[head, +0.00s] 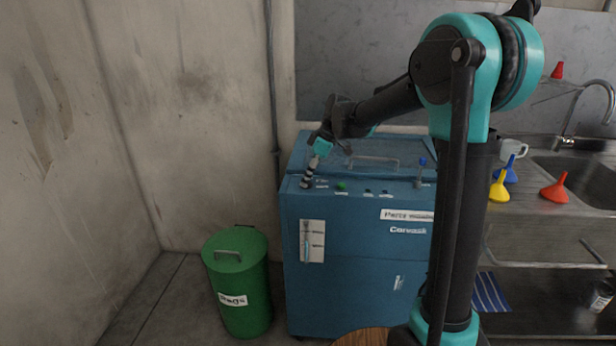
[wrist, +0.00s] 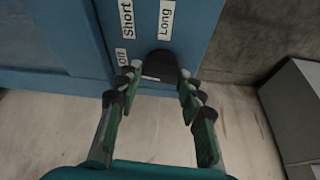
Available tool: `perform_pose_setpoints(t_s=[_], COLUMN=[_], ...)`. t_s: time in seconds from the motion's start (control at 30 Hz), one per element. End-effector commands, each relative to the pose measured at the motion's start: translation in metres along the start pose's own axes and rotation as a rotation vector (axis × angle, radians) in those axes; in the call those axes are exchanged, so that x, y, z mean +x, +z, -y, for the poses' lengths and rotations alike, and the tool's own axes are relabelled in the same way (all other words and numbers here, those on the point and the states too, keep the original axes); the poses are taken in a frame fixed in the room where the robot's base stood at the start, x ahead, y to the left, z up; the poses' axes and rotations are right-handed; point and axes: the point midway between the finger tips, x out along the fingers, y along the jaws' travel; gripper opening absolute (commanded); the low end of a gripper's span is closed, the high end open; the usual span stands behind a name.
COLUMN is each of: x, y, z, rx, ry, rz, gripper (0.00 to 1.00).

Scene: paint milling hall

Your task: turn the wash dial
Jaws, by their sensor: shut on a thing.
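The wash dial (wrist: 165,66) is a dark knob on the blue panel, beside the labels "Off", "Short" and "Long" in the wrist view. It is on the blue parts washer (head: 350,285), at the left end of its control strip, where my gripper largely hides it in the head view. My gripper (wrist: 160,78) reaches down to the dial, with one finger on each side, shut on it. It also shows in the head view (head: 308,179). Which label the dial points at is not clear.
A green button (head: 341,186) and a blue-topped control (head: 421,172) sit right of the dial. A green lidded rags bin (head: 238,285) stands left of the washer. At right are a sink (head: 590,180) and yellow (head: 500,186) and orange (head: 556,189) funnels.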

Motion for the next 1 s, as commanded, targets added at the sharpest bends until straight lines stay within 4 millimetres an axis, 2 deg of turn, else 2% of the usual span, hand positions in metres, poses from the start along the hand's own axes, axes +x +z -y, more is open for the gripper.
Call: perform_pose_setpoints(t_s=[0.3, 0.87, 0.9, 1.0], x=[-0.0001, 0.0000, 0.0000, 0.0000], y=[0.0004, 0.0005, 0.0005, 0.0004], z=[-0.0013, -0.0012, -0.0012, -0.0011], rx=[-0.115, -0.140, -0.140, -0.140], ry=[-0.047, -0.058, -0.058, -0.058], rz=[0.001, 0.002, 0.002, 0.002], gripper=[0.09, 0.09, 0.41, 0.54])
